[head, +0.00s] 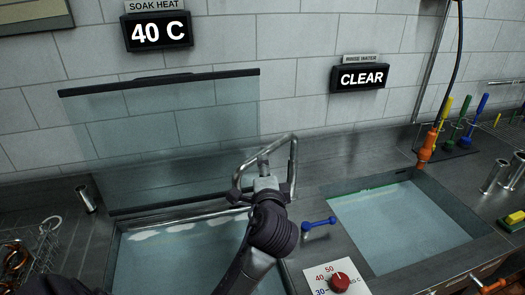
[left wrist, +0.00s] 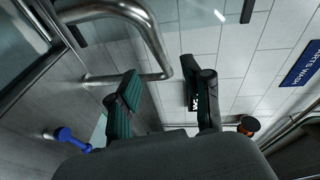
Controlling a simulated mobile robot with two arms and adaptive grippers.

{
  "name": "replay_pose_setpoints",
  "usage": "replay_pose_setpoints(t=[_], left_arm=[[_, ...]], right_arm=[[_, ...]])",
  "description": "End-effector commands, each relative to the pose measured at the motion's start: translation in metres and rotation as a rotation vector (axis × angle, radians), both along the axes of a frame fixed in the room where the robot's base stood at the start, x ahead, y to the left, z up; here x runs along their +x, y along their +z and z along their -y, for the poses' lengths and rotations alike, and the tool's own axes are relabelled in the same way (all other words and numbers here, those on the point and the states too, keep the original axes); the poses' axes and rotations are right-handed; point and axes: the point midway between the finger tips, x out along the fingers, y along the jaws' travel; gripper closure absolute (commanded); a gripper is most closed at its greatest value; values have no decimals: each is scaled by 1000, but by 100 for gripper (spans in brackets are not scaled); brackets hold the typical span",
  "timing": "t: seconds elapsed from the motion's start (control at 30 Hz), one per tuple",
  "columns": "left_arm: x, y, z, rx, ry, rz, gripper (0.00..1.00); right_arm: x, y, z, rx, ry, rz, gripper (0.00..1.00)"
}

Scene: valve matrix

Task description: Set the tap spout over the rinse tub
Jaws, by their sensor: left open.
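The tap spout (head: 268,149) is a bent metal tube at the middle of the counter, between the two tubs. In the left wrist view the tube (left wrist: 145,30) curves close past the fingers. The rinse tub (head: 449,208) is the water-filled basin at right, under the sign reading CLEAR. My left gripper (head: 264,187) is open at the spout, its fingers spread beside the tube. In the left wrist view the gripper (left wrist: 158,88) shows no tube clearly clamped between its fingers. Whether a finger touches the tube cannot be told. My right gripper is not in view.
The soak tub (head: 117,268) lies at left behind my arm, with a raised glass lid (head: 160,120). A blue lever (head: 319,223) and red knob (head: 340,282) sit between the tubs. An orange sprayer (head: 427,148) hangs behind the rinse tub. A wire basket (head: 40,262) stands at far left.

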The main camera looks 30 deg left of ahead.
Motion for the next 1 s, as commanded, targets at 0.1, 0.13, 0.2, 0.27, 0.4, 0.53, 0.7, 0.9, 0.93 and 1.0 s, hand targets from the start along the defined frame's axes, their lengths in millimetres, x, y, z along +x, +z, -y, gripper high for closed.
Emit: replay_pose_setpoints(t=[0.1, 0.13, 0.2, 0.27, 0.4, 0.53, 0.7, 0.9, 0.93, 1.0], left_arm=[[22, 0, -17, 2, 2, -1, 50], [27, -1, -21, 2, 2, -2, 50], [38, -3, -30, 2, 3, -1, 50], [47, -5, -36, 1, 2, -1, 50], [63, -8, -48, 0, 1, 0, 50], [70, -11, -54, -2, 1, 1, 50], [73, -12, -56, -2, 0, 1, 50], [73, -12, -56, -2, 0, 1, 55], [73, -12, -56, -2, 0, 1, 60], [73, -12, -55, -2, 0, 0, 72]], right_arm=[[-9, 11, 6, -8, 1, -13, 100], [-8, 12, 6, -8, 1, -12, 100], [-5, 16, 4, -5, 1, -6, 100], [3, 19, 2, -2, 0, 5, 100], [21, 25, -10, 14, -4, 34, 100], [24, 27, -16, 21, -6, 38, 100], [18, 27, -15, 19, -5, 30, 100], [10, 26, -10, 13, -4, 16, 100], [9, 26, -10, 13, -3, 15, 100], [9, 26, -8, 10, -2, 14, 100]])
